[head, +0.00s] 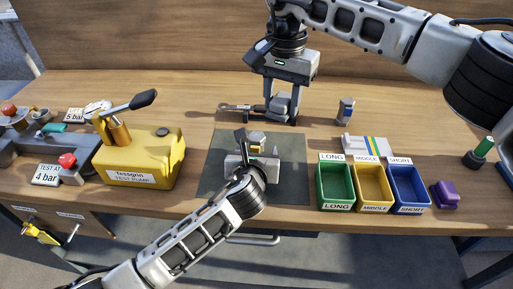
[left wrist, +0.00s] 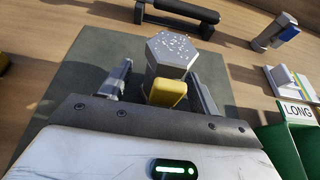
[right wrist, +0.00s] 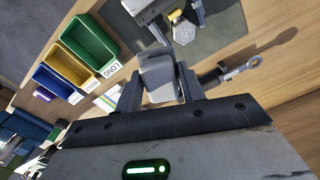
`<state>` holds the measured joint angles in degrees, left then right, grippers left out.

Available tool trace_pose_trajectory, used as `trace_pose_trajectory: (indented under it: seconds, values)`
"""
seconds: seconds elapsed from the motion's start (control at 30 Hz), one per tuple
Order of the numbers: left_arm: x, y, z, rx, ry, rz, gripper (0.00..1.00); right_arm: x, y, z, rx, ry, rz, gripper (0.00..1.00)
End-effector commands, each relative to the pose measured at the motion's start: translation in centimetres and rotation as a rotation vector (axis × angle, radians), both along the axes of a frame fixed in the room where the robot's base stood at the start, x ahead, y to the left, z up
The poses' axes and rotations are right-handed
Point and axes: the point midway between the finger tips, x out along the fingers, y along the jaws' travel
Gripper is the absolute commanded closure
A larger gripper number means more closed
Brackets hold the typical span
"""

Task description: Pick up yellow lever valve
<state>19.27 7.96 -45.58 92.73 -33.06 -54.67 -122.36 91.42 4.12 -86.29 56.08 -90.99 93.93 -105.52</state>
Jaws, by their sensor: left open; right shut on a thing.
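The yellow lever valve (head: 257,137) is on the dark mat, partly hidden by my left gripper. The left wrist view shows its hexagonal grey top (left wrist: 172,52) and yellow body (left wrist: 167,93). My left gripper (head: 256,155) is open, with one finger on each side of the valve; I see gaps beside the yellow part. My right gripper (head: 283,112) is low over the bench behind the mat. It is shut on a grey block (right wrist: 159,76). A wrench (head: 238,107) with a dark handle lies beside it; I cannot tell whether the block belongs to it.
Green (head: 335,185), yellow (head: 372,188) and blue (head: 409,188) bins stand right of the mat (head: 212,175). A yellow test pump (head: 145,160) stands left. A small blue-grey part (head: 346,110) and a purple block (head: 444,194) are on the right.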

Motion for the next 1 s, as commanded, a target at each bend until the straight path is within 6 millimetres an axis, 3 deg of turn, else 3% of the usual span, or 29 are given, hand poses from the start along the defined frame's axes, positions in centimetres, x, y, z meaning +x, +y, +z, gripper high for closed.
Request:
trace_pose_trajectory:
  seconds: [0.13, 0.33, 0.67, 0.93, 1.0]
  values:
    - [0.0, 0.0, 0.0, 0.000, 0.000, 0.000, 0.38, 0.0, 0.0, 0.0, 0.000, 0.000, 0.000, 0.79]
    - [0.0, 0.0, 0.0, 0.000, 0.000, 0.000, 0.92, 0.0, 0.0, 0.0, 0.000, 0.000, 0.000, 0.79]
    - [0.0, 0.0, 0.5, -0.001, -0.004, -0.001, 0.92, 0.0, 0.0, 0.0, 0.000, 0.000, 0.000, 0.79]
    - [0.1, 0.0, 3.9, -0.001, -0.009, -0.001, 0.92, 0.0, 0.0, 0.0, 0.000, 0.000, 0.000, 0.79]
    - [-1.5, 0.0, 3.6, 0.000, -0.001, -0.002, 0.92, 0.0, 0.0, 0.0, 0.000, 0.000, 0.000, 0.79]
